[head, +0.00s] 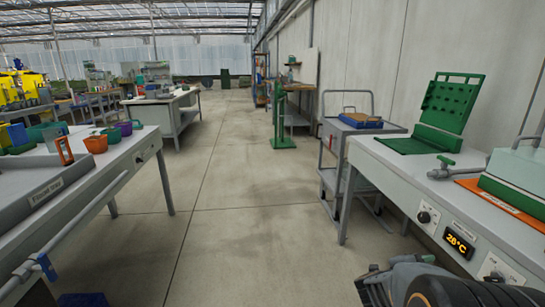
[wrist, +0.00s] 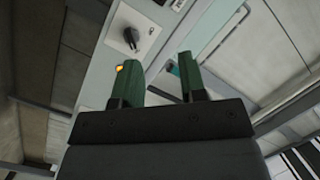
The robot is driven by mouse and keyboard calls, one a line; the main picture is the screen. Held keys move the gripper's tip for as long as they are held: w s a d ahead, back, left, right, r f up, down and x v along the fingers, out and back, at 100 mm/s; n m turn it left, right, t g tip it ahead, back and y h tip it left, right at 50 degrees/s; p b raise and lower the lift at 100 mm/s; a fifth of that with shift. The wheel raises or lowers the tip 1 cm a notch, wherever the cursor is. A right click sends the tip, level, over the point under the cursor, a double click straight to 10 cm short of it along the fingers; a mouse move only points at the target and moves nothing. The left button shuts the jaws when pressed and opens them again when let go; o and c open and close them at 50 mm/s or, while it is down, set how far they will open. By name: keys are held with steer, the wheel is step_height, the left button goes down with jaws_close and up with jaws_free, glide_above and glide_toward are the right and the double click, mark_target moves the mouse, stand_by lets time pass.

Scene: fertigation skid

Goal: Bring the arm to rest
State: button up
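My gripper (wrist: 158,66) shows in the wrist view with its two green fingers spread apart. Nothing is held between them. Beyond the fingertips is a pale panel with a black knob (wrist: 130,38), seen tilted. A small orange spot (wrist: 119,68) shows at the left fingertip. In the head view my arm is folded low at the bottom right corner, in front of the right bench (head: 395,178). My fingertips cannot be made out clearly there.
The left bench (head: 120,163) holds several coloured pots. The floor (head: 230,225) between the benches is clear.

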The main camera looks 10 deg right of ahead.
steer(key=w+a+r+n+t+y+p, duration=0.4)
steer(key=a+r+n+y+p, duration=0.35)
steer(key=a+r+p, duration=0.2)
steer(key=w+a+r+n+t+y+p, duration=0.45)
steer(key=a+r+n+y+p, duration=0.3)
steer(key=a+r, duration=0.3)
steer(key=s+a+r+n+g+p, duration=0.4)
steer(key=s+n+p, duration=0.1)
steer(key=s+p, duration=0.1)
steer(key=s+a+r+n+g+y+p, duration=0.1)
steer(key=s+a+r+n+g+p, duration=0.2)
steer(key=s+r+n+g+p, duration=0.1)
steer(key=s+r+p, duration=0.1)
steer(key=s+p, duration=0.1)
steer(key=s, duration=0.1)
steer(key=shift+s+a+r+n+g+y, duration=0.2)
steer(key=shift+s+a+n+g+y, duration=0.1)
steer(key=shift+a+n+g, duration=0.1)
steer(key=shift+d, duration=0.1)
